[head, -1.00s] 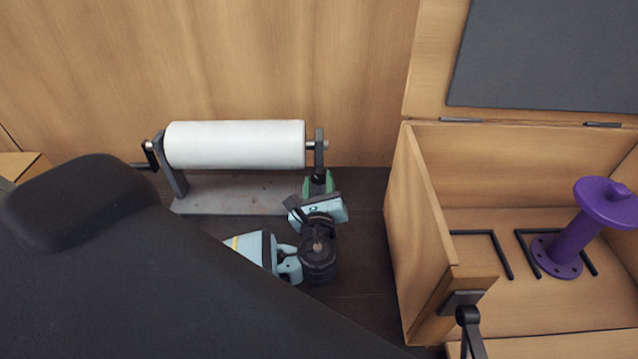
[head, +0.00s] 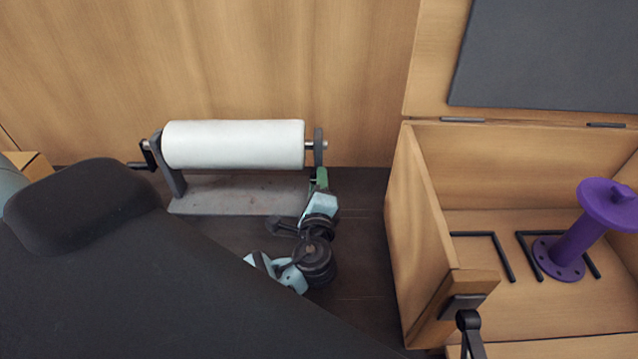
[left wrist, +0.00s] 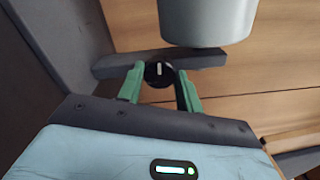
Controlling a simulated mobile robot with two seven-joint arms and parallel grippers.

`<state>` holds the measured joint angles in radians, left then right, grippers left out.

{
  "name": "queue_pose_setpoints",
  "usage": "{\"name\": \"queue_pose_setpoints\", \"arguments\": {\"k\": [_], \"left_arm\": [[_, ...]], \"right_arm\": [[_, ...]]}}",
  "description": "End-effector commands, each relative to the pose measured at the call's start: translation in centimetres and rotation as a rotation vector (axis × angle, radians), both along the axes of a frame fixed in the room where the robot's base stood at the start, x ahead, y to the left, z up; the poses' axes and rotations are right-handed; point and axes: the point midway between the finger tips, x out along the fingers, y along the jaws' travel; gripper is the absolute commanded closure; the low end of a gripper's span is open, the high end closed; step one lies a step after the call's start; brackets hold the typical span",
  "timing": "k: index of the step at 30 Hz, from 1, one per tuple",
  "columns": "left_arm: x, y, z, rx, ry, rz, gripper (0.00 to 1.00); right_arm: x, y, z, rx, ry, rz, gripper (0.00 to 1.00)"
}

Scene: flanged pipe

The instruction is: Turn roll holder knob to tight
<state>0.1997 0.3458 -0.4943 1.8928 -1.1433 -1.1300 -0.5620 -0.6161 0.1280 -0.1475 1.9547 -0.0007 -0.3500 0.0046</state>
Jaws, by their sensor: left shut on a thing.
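The roll holder has a white roll (head: 234,145) on a rod between two grey uprights, on a grey base (head: 240,197) against the wooden wall. In the left wrist view, its small round black knob (left wrist: 158,74) with a pale pointer line sits on the grey upright bar (left wrist: 110,68). The pointer runs about up and down in that view. My left gripper (head: 318,178) is at the right upright. In the left wrist view its green fingers (left wrist: 160,82) are on both sides of the knob, shut on it. The knob is mostly hidden in the head view. My right gripper does not show.
An open wooden box (head: 545,315) stands on the right, with a purple flanged pipe (head: 575,240) and black brackets inside. Its grey-lined lid (head: 545,60) is raised. A strip of dark floor lies between the roll holder and the box.

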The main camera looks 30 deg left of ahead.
Motion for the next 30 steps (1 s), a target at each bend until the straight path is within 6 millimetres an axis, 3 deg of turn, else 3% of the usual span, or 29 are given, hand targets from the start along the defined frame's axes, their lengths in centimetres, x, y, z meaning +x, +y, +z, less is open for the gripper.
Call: {"name": "queue_pose_setpoints", "arguments": {"k": [23, 24, 28, 30], "left_arm": [[-0.03, 0.0, -0.04, -0.091, -0.055, 0.0, 0.88], [-0.03, 0.0, -0.04, -0.091, -0.055, 0.0, 0.61], [-0.03, -0.01, -0.04, -0.09, -0.054, 0.0, 0.44], [-0.02, -0.01, -0.03, -0.089, -0.054, 0.0, 0.43]], "right_arm": [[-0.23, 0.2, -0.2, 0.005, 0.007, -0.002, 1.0], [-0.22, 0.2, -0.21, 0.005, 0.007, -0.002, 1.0], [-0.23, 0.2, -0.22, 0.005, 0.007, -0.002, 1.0], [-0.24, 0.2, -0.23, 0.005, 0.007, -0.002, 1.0]]}}
